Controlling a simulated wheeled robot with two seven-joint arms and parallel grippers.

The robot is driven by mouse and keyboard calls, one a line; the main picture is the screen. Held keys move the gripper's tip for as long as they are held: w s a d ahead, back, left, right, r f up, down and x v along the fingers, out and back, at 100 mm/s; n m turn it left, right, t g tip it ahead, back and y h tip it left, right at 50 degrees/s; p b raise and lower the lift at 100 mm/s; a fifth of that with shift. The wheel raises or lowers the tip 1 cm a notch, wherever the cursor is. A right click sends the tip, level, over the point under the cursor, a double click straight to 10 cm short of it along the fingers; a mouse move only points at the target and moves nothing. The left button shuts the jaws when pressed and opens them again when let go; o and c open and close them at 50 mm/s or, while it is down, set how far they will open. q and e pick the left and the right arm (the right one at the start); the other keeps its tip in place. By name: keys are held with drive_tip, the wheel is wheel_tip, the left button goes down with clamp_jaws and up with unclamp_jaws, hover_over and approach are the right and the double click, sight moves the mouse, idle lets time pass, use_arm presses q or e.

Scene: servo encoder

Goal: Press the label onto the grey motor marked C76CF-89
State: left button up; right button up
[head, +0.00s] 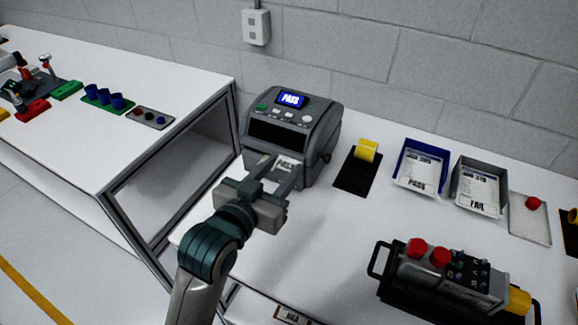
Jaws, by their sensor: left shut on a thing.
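My left gripper (272,182) reaches up to the front of a grey label printer (290,135). The printer's screen reads PASS. The gripper is shut on a small white label (287,167) with PASS printed on it, right at the printer's front. I cannot tell whether the label is clear of the printer. A grey motor (445,278) with two red caps and a yellow end lies in a black cradle with handles at the lower right. Its marking is too small to read. My right gripper is not in view.
A blue tray (397,183) with PASS papers and a grey tray (455,201) with FAIL papers stand at the back right. A yellow roll (367,150) sits on a black mat. A clear plate (540,228) holds a red cap. The white table between printer and motor is free.

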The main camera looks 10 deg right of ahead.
use_arm(q)
drive_tip(key=a+f+n+t+y+b, duration=0.1)
drive_tip(key=a+f+n+y, duration=0.1)
drive_tip(key=a, duration=1)
drive_tip(key=w+a+f+n+t+y+b, duration=0.1)
drive_tip(key=a+n+y, duration=0.3)
drive_tip(key=a, duration=0.8)
drive_tip(key=f+y, duration=0.1)
drive_tip(key=y, duration=0.1)
drive_tip(key=shift+a+n+t+y, duration=0.3)
drive_tip(key=shift+a, duration=0.05)
